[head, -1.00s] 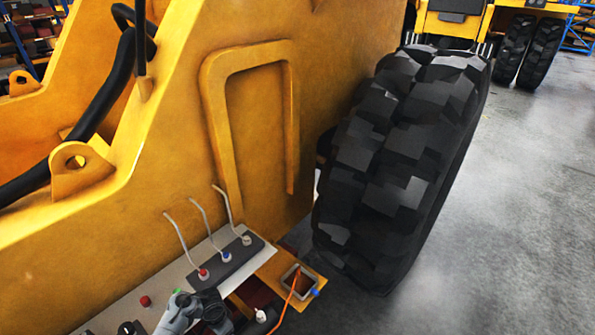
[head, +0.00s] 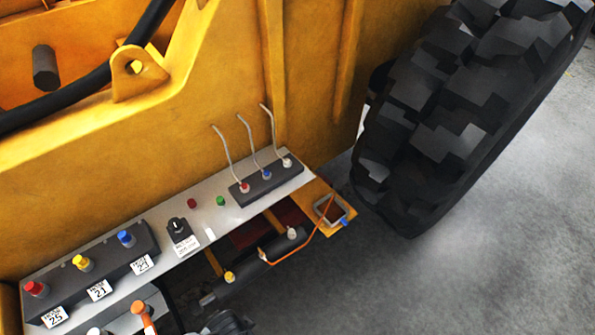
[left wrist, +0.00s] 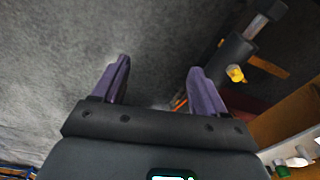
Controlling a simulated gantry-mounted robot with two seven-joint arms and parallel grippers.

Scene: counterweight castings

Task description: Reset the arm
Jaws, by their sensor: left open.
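My left gripper (left wrist: 160,78) shows in the left wrist view with its two purple fingers apart and nothing between them. Below it is grey floor, with a dark cylinder (left wrist: 232,52) to its right. In the head view a dark part of an arm (head: 228,322) shows at the bottom edge, mostly cut off; I cannot make out fingers there. My right gripper is not in view.
A big black tyre (head: 440,120) stands right. Grey floor (head: 440,280) is clear at lower right.

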